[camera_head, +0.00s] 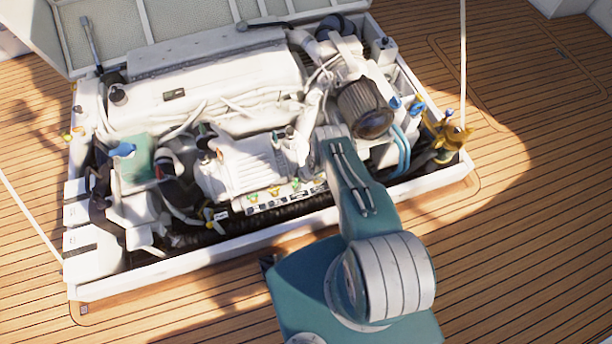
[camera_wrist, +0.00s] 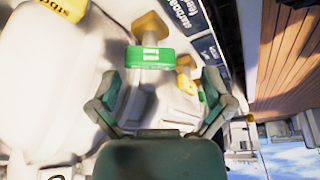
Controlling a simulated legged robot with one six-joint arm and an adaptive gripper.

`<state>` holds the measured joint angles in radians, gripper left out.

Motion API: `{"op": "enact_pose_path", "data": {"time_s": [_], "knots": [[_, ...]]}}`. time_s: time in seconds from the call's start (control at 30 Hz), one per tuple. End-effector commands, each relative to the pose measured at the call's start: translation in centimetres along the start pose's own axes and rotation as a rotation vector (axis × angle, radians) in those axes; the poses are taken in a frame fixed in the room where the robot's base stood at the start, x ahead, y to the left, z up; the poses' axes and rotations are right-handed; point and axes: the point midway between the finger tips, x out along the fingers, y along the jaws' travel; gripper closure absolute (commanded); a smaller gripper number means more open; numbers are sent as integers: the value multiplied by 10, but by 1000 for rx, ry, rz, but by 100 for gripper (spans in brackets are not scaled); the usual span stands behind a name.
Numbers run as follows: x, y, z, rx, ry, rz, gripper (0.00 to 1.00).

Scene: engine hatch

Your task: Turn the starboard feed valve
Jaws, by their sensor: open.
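In the wrist view, a valve with a flat green handle (camera_wrist: 150,57) on a yellow stem (camera_wrist: 150,27) stands beside a dark label (camera_wrist: 186,18) whose visible letters read "starboard" and "feed". My gripper (camera_wrist: 162,82) is open and empty. Its two fingers are spread wide, with the green handle just beyond their tips and roughly centred between them. I see no clear contact. In the head view, a row of small yellow and green valves (camera_head: 275,191) sits along the engine's near side; my arm hides my gripper there.
A second yellow and green valve (camera_wrist: 187,82) stands close by the right finger. A yellow tag (camera_wrist: 66,8) is at upper left. White engine casing (camera_wrist: 50,75) fills the left side. The hatch's white rim (camera_head: 200,262) borders the bay, with open wooden deck (camera_head: 520,250) around it.

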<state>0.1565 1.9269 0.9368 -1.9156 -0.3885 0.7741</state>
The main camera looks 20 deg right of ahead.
Motion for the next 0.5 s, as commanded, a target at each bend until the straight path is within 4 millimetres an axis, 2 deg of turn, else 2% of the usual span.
{"op": "enact_pose_path", "data": {"time_s": [0.5], "knots": [[-31, -2, 2, 4, -3, 0, 0]]}}
